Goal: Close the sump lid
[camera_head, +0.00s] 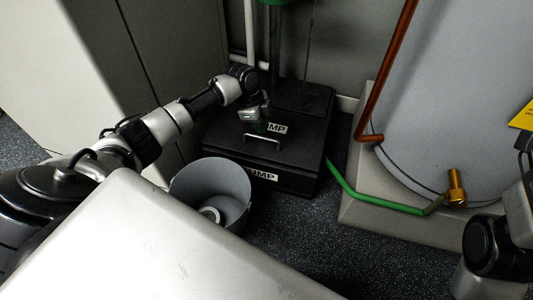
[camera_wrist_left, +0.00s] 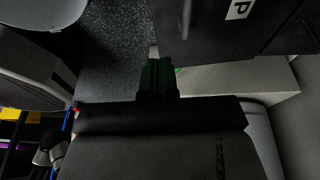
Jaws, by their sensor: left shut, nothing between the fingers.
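The black sump box (camera_head: 295,182) stands on the floor by the wall, with a SUMP label on its front. Its lid (camera_head: 225,137) lies over the box top and looks about level; I cannot tell whether it is fully seated. The lid carries a metal handle (camera_head: 262,138) and a second label, partly covered by my gripper. My left gripper (camera_head: 258,122) is shut and empty, over the lid behind the handle. In the left wrist view its fingers (camera_wrist_left: 156,72) point up the picture, and the dark lid (camera_wrist_left: 205,25) shows beyond them. My right gripper is out of view.
A grey bucket (camera_head: 228,179) stands close in front of the sump. A green pipe (camera_head: 365,200) runs right to a brass valve (camera_head: 456,187) on a big grey tank (camera_head: 460,90). A copper pipe (camera_head: 388,70) rises beside it. Dark speckled floor (camera_head: 300,235) is clear between.

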